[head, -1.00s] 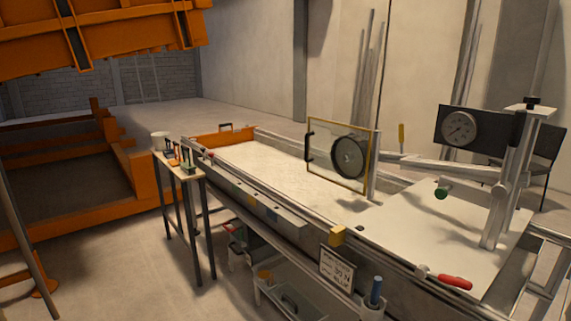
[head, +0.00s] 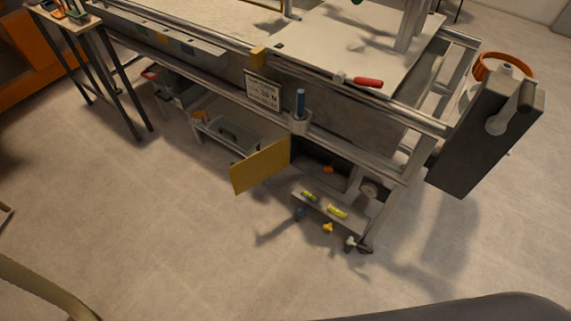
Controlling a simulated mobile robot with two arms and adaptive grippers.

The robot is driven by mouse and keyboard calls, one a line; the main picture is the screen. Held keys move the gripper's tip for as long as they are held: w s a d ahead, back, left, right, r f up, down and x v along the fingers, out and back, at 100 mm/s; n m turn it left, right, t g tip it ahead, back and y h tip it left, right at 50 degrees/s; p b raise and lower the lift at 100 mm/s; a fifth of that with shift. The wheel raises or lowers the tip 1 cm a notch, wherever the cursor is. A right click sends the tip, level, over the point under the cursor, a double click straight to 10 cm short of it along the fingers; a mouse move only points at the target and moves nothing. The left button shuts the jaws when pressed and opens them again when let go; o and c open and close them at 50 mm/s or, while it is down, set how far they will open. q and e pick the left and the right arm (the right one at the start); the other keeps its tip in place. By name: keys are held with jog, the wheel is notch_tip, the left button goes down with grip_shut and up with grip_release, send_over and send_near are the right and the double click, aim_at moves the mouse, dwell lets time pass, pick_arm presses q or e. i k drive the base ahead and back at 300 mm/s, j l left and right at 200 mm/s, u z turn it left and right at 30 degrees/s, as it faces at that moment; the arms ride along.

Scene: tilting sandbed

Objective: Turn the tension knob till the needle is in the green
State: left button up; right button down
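I cannot single out the tension knob with certainty. A small orange knob-like part (head: 328,169) shows inside an open compartment under the bench's right end. Right of it is a small round grey part (head: 370,189), too small to tell whether it is a dial or a knob. No needle or green zone is readable. Neither of my grippers is in view.
A yellow door (head: 260,167) stands open at the compartment's left. Yellow-green pieces (head: 337,211) lie on a low shelf. A red-handled tool (head: 367,82) rests on the bench rim. A dark box (head: 485,130) stands at right. Floor in front is mostly clear.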

aim_at(328, 169)
jog(key=i+j+z, duration=0.1)
jog(key=z, duration=0.3)
jog(key=i+j+z, duration=0.1)
jog(key=z, duration=0.3)
jog(key=j+z, duration=0.3)
jog(key=z, duration=0.15)
jog(key=i+j+z, duration=0.1)
jog(key=z, duration=0.3)
jog(key=j+z, duration=0.5)
jog(key=j, duration=0.3)
jog(key=k+j+z, duration=0.15)
jog(key=j, duration=0.25)
jog(key=j+z, duration=0.1)
jog(key=j, duration=0.3)
jog(key=k+j+z, duration=0.1)
jog(key=j, duration=0.25)
jog(key=k+j+z, duration=0.1)
jog(key=j, duration=0.3)
jog(key=k+j+z, duration=0.15)
jog(key=j, duration=0.2)
jog(key=k+j+z, duration=0.1)
jog(key=j, duration=0.25)
jog(key=k+j, duration=0.15)
jog(key=j, duration=0.15)
jog(key=k+j, duration=0.15)
jog(key=j, duration=0.15)
